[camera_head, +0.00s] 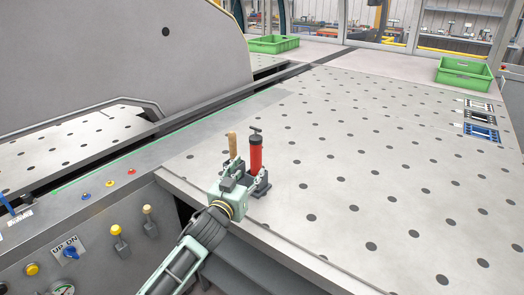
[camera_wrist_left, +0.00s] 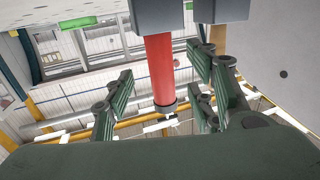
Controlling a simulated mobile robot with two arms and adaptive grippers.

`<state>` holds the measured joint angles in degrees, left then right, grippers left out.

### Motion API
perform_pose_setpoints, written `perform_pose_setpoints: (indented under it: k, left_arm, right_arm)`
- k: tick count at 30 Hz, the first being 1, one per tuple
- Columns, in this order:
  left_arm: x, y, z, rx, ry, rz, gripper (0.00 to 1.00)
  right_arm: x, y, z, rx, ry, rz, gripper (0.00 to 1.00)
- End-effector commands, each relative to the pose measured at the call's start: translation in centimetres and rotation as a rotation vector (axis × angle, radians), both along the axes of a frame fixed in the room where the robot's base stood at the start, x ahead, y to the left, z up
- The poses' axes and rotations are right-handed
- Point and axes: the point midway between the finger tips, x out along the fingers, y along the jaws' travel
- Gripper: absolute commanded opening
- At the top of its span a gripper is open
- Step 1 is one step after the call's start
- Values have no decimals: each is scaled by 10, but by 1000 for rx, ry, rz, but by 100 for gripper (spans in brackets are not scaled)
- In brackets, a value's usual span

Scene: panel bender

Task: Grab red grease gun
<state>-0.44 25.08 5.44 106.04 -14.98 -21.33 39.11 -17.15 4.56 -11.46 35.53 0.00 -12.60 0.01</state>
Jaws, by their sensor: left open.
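The red grease gun (camera_head: 256,157) stands upright at the front edge of the perforated metal table, with a black cap and a small T-shaped top. In the left wrist view the red grease gun (camera_wrist_left: 161,70) shows upside down, its red body seen between the spread fingers. My left gripper (camera_head: 246,182) is open, right in front of the grease gun near its lower part. The left wrist view shows gaps between the red body and my left gripper's (camera_wrist_left: 160,90) fingers. The gun's lower end is partly hidden by the gripper in the head view. My right gripper is not in view.
A wooden-handled tool (camera_head: 232,145) stands just left of the gun; it also shows in the left wrist view (camera_wrist_left: 218,40). Green crates (camera_head: 273,43) (camera_head: 463,74) stand at the back. A control panel with knobs and levers (camera_head: 118,235) is at lower left. The table's right is mostly clear.

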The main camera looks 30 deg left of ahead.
Motion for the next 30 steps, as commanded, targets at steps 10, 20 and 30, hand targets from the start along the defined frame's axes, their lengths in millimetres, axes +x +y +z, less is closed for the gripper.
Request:
perform_pose_setpoints:
  k: [10, 20, 30]
  left_arm:
    - [32, 7, 6, 0, -1, 0, 51]
    - [72, 15, 9, -1, 0, 0, 51]
    - [75, 15, 8, 0, -1, -1, 47]
  right_arm:
    - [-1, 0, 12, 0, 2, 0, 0]
    - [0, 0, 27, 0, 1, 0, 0]
    - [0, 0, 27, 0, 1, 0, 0]
